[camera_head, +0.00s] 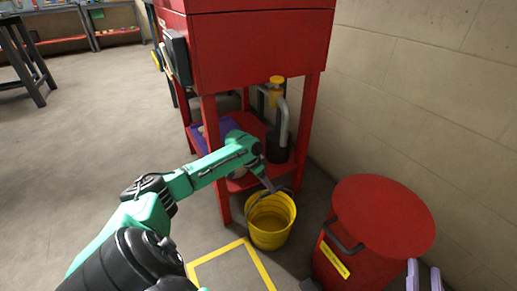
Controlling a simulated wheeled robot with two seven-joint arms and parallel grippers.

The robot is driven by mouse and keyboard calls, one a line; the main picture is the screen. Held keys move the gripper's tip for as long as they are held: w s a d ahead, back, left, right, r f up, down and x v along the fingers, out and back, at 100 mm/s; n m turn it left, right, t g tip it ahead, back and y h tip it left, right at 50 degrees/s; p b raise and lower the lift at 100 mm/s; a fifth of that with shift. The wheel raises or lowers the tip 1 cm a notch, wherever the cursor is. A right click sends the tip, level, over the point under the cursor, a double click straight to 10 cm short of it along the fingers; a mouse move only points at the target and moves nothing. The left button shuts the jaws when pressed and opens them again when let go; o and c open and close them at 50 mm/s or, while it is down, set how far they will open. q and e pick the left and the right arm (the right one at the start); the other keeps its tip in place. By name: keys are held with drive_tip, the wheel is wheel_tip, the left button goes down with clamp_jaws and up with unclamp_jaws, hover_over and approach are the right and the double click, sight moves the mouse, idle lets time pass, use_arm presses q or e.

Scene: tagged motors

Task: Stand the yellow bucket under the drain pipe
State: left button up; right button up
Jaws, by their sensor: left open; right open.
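The yellow bucket (271,228) stands upright on the floor by the front leg of the red cabinet, its dark handle raised. My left gripper (267,186) is open at the bucket's back rim and handle; whether it touches them is unclear. My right gripper (424,277) is open at the bottom right edge, in front of the red bin, away from the bucket. A grey bent pipe (283,121) shows under the cabinet, above a dark cylinder; I cannot tell whether this is the drain pipe.
The red cabinet (262,50) has a low red shelf with items on it. A lidded red bin (383,214) stands right of the bucket, near the wall. A yellow floor outline (217,252) lies left of the bucket. Open floor extends left.

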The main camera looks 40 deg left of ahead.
use_arm(q)
drive_tip(key=p+v, duration=0.3)
drive_tip(key=v, duration=0.4)
drive_tip(key=shift+p, duration=0.3)
use_arm(e)
drive_tip(key=s+a+f+g+h, duration=0.1)
drive_tip(key=s+f+g, duration=0.5)
drive_tip(key=s+f, duration=0.5)
wheel_tip(320, 180, down, 4)
drive_tip(key=shift+s+f+m+g, duration=0.2)
drive_tip(key=shift+m+g, duration=0.1)
drive_tip(key=shift+g, duration=0.1)
